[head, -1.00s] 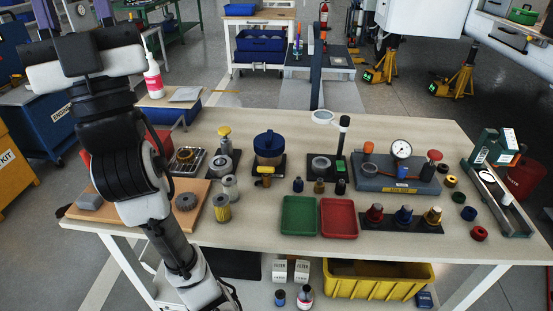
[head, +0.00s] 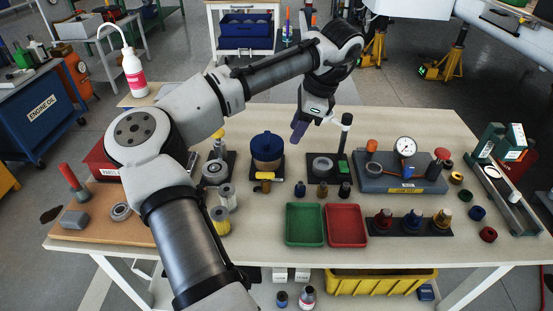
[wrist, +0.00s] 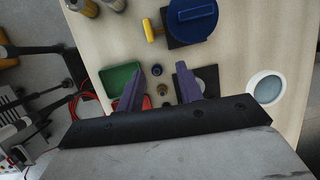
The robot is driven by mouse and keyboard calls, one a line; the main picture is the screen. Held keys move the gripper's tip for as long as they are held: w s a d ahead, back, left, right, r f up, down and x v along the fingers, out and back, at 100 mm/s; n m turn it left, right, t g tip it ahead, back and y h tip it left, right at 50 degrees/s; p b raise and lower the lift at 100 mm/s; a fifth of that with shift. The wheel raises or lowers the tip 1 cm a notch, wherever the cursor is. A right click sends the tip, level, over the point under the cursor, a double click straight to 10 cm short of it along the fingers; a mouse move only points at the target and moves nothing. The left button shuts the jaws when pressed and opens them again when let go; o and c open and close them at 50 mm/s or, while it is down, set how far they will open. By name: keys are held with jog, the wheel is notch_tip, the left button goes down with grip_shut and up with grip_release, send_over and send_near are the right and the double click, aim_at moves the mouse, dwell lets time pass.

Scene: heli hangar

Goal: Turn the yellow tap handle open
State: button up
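The yellow tap handle (head: 264,176) sits at the front of a blue-lidded pot (head: 267,148) on a dark base, left of the table's middle. In the wrist view the handle (wrist: 152,28) shows as a yellow bar beside the round blue lid (wrist: 192,18). My gripper (head: 299,131) hangs above the table to the right of the pot, clear of the handle. In the wrist view its two purple fingers (wrist: 161,80) are spread apart with nothing held between them.
A dark stand with an upright black-topped post (head: 345,133) is right of my gripper. Green (head: 304,225) and red (head: 346,226) trays lie in front. Small bottles stand between the trays and the pot. A gauge block (head: 404,172) is further right.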

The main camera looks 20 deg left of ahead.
aim_at(266, 173)
jog(key=shift+g+y, duration=0.3)
jog(key=shift+g, duration=0.2)
jog(key=x, duration=0.9)
jog(key=s+a+x, duration=0.1)
jog(key=x, duration=0.4)
jog(key=shift+s+a+p, duration=0.1)
jog(key=shift+p, duration=0.25)
jog(key=shift+c, duration=0.3)
grip_shut()
